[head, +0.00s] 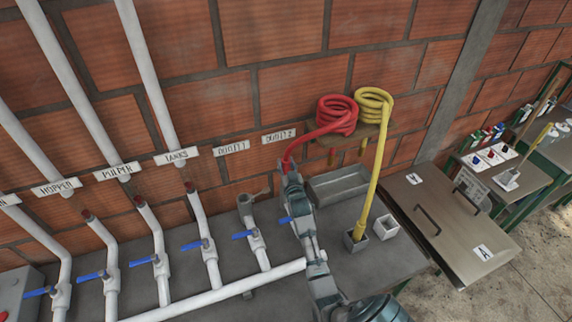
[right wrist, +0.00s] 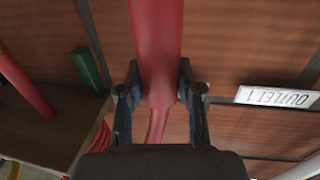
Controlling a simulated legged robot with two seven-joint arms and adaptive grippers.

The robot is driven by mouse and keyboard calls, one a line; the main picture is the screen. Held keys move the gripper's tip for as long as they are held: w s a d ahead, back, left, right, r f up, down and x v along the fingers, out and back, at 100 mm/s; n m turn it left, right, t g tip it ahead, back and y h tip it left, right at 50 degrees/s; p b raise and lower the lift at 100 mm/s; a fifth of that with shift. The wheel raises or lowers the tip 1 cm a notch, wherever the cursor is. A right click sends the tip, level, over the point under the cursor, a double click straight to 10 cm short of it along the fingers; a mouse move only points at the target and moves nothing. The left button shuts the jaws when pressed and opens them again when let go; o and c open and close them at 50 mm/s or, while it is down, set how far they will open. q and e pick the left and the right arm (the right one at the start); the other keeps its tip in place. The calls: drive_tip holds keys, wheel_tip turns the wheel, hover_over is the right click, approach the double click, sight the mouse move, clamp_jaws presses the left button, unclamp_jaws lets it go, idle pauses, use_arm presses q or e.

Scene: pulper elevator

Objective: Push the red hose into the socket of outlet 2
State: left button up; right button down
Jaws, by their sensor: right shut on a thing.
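The red hose (head: 318,133) is coiled on a small wooden wall shelf, and its free length runs down left to my right gripper (head: 289,170). In the right wrist view the right gripper (right wrist: 159,80) is shut on the red hose (right wrist: 157,40), with a finger on each side. The OUTLET 2 label (head: 279,136) is on the brick wall just above the gripper. The socket of outlet 2 cannot be made out; my right arm covers the area under the label. A blue valve handle (head: 286,220) shows beside the arm. My left gripper is not in view.
An open grey pipe end (head: 245,200) stands left of my right arm, below the OUTLET 1 label (head: 231,148). White pipes with blue valves fill the left. A yellow hose (head: 373,180) runs down to a square holder on the right. A grey tray (head: 338,184) lies behind.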

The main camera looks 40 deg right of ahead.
sight(286, 171)
drive_tip(key=shift+f+b, duration=1.25)
drive_tip(key=shift+f, duration=0.75)
drive_tip(key=c, duration=0.7)
unclamp_jaws()
wheel_tip(286, 171, up, 10)
drive_tip(key=shift+f, duration=0.1)
